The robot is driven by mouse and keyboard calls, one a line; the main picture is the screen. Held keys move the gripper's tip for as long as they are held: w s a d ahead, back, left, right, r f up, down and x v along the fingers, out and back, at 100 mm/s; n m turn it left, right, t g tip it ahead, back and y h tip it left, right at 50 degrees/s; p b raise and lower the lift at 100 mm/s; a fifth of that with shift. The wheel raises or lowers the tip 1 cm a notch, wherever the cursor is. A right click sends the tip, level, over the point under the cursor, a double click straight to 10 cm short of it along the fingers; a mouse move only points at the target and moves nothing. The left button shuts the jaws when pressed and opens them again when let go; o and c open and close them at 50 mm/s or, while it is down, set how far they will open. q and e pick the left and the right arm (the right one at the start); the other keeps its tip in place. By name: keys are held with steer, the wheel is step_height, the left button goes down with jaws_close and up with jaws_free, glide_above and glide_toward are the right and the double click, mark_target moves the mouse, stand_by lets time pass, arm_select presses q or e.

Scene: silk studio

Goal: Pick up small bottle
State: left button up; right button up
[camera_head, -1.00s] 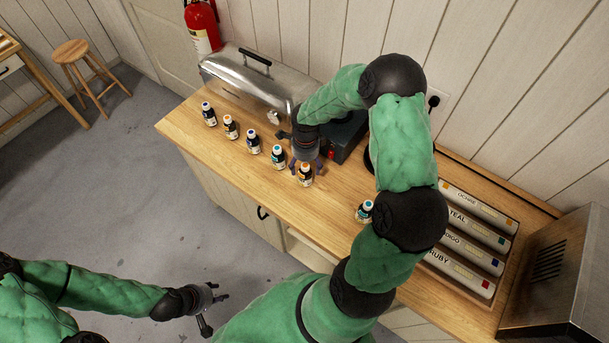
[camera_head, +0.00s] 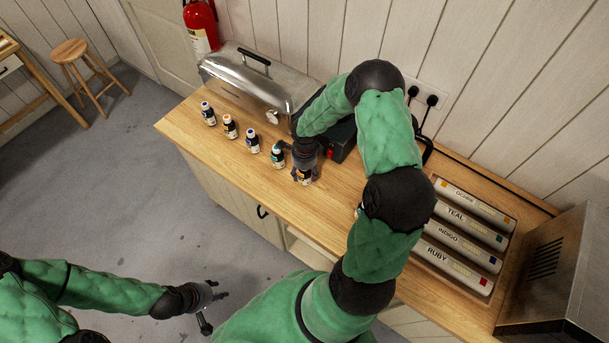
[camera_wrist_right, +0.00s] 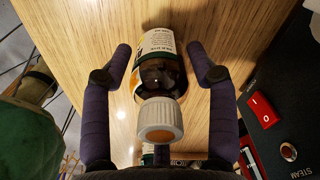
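A small dark bottle with a white, orange-topped cap (camera_head: 304,177) stands on the wooden counter near its front edge. It fills the middle of the right wrist view (camera_wrist_right: 160,75), its pale label partly showing. My right gripper (camera_head: 305,168) is down around this bottle, one purple finger on each side. In the right wrist view the fingers (camera_wrist_right: 160,58) are spread, with a gap visible on both sides of the bottle. My left gripper (camera_head: 214,303) hangs over the floor, away from the counter, with its fingers apart and empty.
Several similar bottles, including a teal-topped one (camera_head: 278,156), stand in a row to the left. A metal steamer (camera_head: 250,85) and a dark box with a red switch (camera_head: 343,140) are behind. Labelled rolls (camera_head: 460,237) lie in a tray at right.

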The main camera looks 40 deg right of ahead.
steer(key=c, duration=0.6)
steer(key=shift+c, duration=0.2)
steer(key=shift+r, duration=0.15)
